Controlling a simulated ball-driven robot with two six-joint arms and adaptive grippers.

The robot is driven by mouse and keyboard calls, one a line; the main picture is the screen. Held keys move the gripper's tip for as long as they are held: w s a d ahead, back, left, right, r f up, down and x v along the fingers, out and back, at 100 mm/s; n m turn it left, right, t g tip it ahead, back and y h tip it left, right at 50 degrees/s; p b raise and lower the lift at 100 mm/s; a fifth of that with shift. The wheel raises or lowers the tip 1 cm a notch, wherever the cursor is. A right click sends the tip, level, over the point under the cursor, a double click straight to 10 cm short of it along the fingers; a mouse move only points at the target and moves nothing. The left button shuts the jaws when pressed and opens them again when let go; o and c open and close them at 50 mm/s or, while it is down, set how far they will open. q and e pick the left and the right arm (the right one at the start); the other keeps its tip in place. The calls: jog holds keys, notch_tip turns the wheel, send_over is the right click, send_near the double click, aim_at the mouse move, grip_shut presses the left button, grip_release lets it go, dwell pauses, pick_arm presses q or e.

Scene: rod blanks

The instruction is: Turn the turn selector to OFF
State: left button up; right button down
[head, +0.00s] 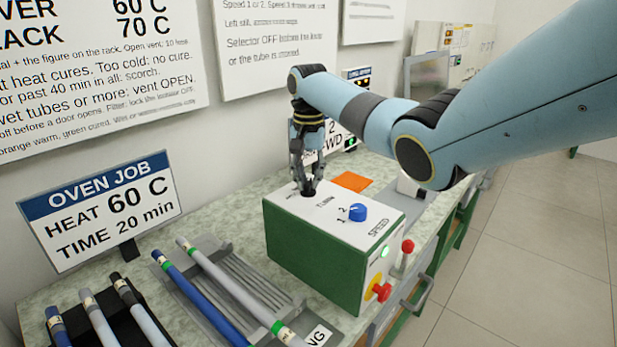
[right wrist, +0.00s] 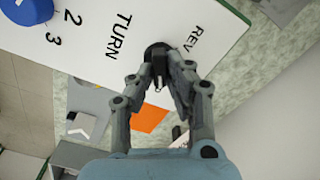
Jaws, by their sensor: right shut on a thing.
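The turn selector is a black knob (right wrist: 155,50) on the white top of the green control box (head: 312,255), by the printed words TURN and REV. My right gripper (head: 308,188) reaches down onto it from above. In the right wrist view the fingers (right wrist: 166,62) are shut around the knob, with one on each side. They hide most of it and the label on the far side, so I cannot tell which position it points to. My left gripper is not in view.
A blue speed knob (head: 357,212) sits near the selector on the same top. A green light (head: 385,251) and a red button (head: 381,291) are on the box's end. A grey rack (head: 235,270) with tubes lies left of the box. An orange sheet (head: 351,181) lies behind.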

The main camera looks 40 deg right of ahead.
jog(key=shift+r+n+p, duration=0.2)
jog(key=shift+n+p, duration=0.9)
jog(key=shift+n, duration=0.1)
jog(key=n+p, duration=0.1)
jog(key=n, duration=0.1)
jog(key=shift+w+a+n+p, duration=0.1)
jog(key=shift+n+p, duration=0.2)
jog(key=shift+n, duration=0.1)
jog(key=n+p, duration=0.1)
jog(key=n, duration=0.2)
jog(key=shift+w+a+f+n+p, duration=0.1)
jog(key=shift+n+p, duration=0.4)
jog(key=shift+n, duration=1.2)
jog(key=c, duration=1.3)
grip_release()
